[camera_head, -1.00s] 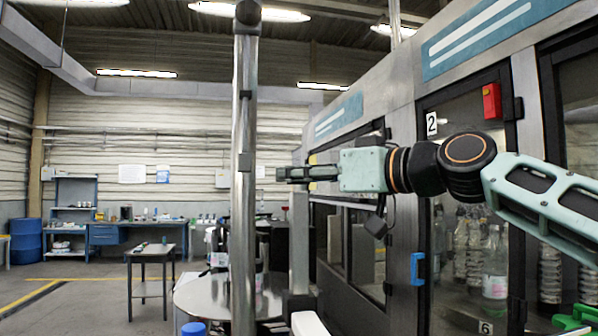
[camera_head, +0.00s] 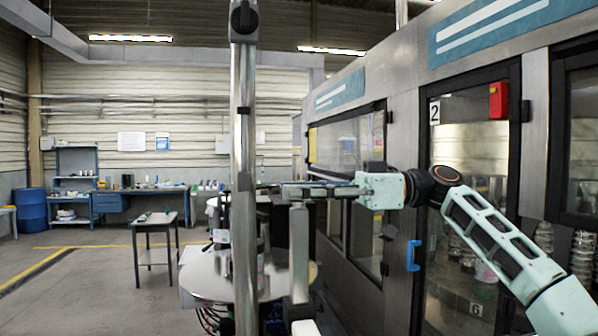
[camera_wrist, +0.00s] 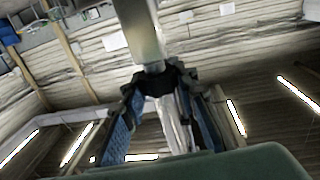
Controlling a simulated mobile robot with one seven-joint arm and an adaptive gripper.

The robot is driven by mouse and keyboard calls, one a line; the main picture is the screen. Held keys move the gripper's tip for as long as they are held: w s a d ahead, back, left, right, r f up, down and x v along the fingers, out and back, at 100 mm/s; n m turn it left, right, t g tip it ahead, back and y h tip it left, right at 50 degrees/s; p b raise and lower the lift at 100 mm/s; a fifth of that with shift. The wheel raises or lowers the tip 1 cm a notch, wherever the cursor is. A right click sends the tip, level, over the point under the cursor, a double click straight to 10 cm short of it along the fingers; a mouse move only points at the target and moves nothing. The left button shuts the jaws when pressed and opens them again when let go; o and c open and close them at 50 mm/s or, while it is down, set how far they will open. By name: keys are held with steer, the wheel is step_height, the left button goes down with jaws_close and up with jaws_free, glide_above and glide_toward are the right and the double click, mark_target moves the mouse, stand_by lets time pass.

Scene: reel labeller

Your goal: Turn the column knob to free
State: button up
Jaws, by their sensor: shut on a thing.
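In the head view my gripper (camera_head: 285,190) reaches left from the cabinet side, at the height of the top of a short grey post (camera_head: 299,252) and close to the tall metal column (camera_head: 243,225). In the wrist view a grey post (camera_wrist: 138,28) comes in from the top and ends at a dark knob-like piece (camera_wrist: 158,78). My gripper's (camera_wrist: 160,88) fingers, with blue pads, are shut on this piece. The fingers hide much of it, and its angle and markings cannot be read. A shiny bar shows between the fingers.
A machine with glass doors (camera_head: 465,190) and a blue handle (camera_head: 413,256) stands on the right. A round metal table (camera_head: 208,278) is behind the column. A small table (camera_head: 155,222) and a workbench (camera_head: 108,203) stand farther left. Open floor lies at the left.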

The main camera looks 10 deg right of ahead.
steer(key=shift+r+n+g+p, duration=0.15)
steer(key=shift+n+g, duration=0.6)
steer(key=shift+g, duration=0.45)
steer(key=shift+f+n+g+p, duration=0.15)
steer(key=shift+n+g, duration=0.6)
steer(key=shift+g, duration=0.45)
steer(key=shift+r+n+g, duration=0.1)
steer(key=shift+n+g, duration=0.5)
steer(key=shift+g, duration=0.3)
steer(key=o, duration=1.2)
steer(key=shift+m+t, duration=1)
steer(key=shift+t, duration=0.6)
